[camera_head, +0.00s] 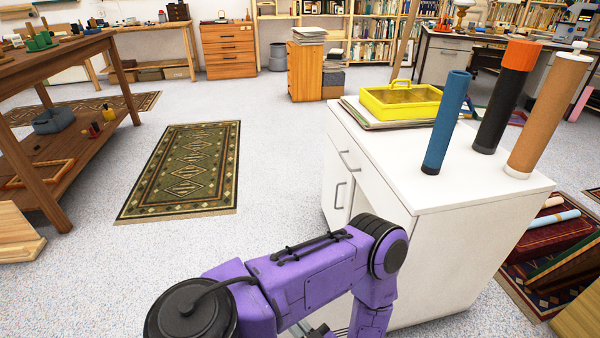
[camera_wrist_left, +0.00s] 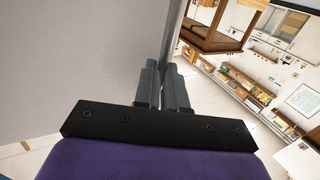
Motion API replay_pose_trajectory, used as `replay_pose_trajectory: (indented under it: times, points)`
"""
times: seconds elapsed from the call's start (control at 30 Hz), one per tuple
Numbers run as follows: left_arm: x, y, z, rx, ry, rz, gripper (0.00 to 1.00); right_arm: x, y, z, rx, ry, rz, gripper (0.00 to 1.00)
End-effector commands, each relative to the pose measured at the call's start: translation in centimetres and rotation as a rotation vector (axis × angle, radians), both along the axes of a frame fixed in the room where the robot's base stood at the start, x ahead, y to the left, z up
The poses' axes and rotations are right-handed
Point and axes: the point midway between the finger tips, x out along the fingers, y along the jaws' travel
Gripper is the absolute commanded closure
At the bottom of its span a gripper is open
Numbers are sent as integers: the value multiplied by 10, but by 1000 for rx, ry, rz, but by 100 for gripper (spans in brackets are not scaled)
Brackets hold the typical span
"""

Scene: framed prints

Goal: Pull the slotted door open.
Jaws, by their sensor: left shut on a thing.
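The white cabinet (camera_head: 480,240) stands right of centre in the head view, with bar handles on its front. My purple left arm crosses in front of it and hides the lower front. In the left wrist view a plain pale panel, seemingly the slotted door (camera_wrist_left: 75,60), fills the left side. Its edge runs down to my left gripper (camera_wrist_left: 164,68). The grey fingers are close together at that edge and shut on it. The slot and the exact contact are hidden. My left gripper cannot be made out in the head view. My right gripper is in neither view.
A yellow tray (camera_head: 402,104) and blue (camera_head: 447,120), black (camera_head: 505,100) and brown (camera_head: 550,115) tubes stand on the cabinet top. A green rug (camera_head: 185,168) lies on open floor to the left. A wooden workbench (camera_head: 60,65) stands at far left.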

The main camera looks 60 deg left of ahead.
Motion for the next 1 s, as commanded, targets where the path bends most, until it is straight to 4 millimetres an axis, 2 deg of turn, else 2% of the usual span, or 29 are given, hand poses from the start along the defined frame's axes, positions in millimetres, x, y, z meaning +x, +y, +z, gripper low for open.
replay_pose_trajectory:
  times: [0.4, 0.5, 0.83, 0.93, 1.0]
  points:
    - [1, -2, -1, -4, -5, -4, 100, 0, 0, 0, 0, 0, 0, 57]
    - [2, -2, -1, -4, -5, -4, 64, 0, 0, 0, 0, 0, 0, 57]
    - [1, -5, -1, -4, -3, -2, 64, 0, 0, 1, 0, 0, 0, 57]
    - [3, -19, 0, -5, -4, -6, 64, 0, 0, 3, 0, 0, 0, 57]
    - [5, -36, 0, -6, -5, -7, 64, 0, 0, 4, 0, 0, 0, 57]
